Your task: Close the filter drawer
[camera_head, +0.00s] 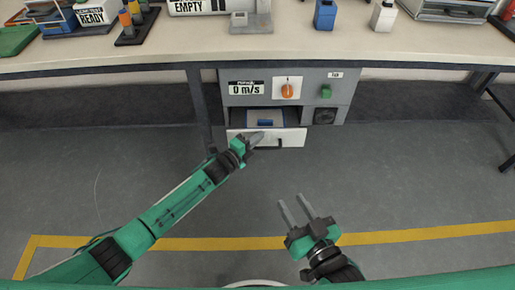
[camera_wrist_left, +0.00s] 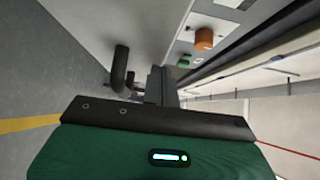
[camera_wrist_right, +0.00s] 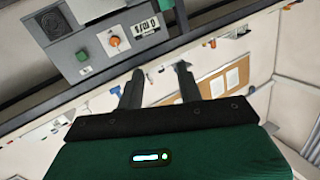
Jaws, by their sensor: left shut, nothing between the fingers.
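The filter drawer (camera_head: 293,138) is pulled out from the grey cabinet (camera_head: 343,98) under the table, with its white front standing off the cabinet. A blue item (camera_head: 265,122) shows inside it. My left gripper (camera_head: 259,135) is shut and empty, its tips at the left part of the drawer front. In the left wrist view the black handle (camera_wrist_left: 120,68) stands beside the shut fingers (camera_wrist_left: 156,80); whether they touch the drawer I cannot tell. My right gripper (camera_head: 294,202) is open and empty above the floor, well in front of the drawer.
The cabinet carries an orange knob (camera_head: 287,91), a green button (camera_head: 326,92) and a "0 m/s" display (camera_head: 246,88). The table edge (camera_head: 130,62) overhangs above it. A table leg (camera_head: 201,105) stands left of the cabinet. The floor in front is clear.

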